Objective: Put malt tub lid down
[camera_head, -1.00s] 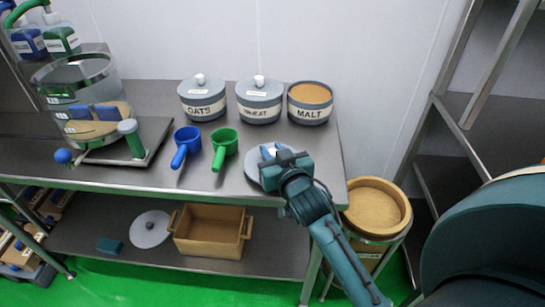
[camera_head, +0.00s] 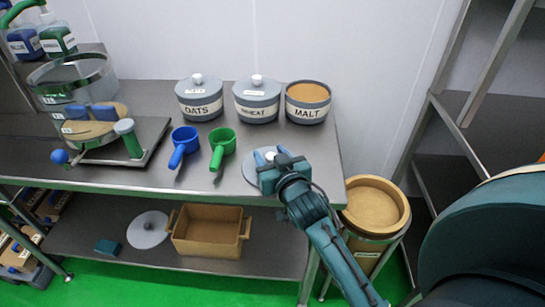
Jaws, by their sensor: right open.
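The malt tub (camera_head: 307,103) stands uncovered at the right end of the table, full of tan powder. A grey round lid (camera_head: 250,168) lies flat on the table in front of the tubs, near the right front edge. My right gripper (camera_head: 268,157) is over the lid, with its jaws open around the area of the knob. The gripper hides the right part of the lid, and I cannot tell whether the fingers touch it. My left gripper is not in view.
Lidded oats (camera_head: 200,108) and wheat (camera_head: 257,113) tubs stand left of the malt. A blue scoop (camera_head: 182,143) and a green scoop (camera_head: 222,146) lie left of the lid. A bin (camera_head: 374,208) stands right of the table. The lower shelf holds a wooden box (camera_head: 208,246) and another lid (camera_head: 148,229).

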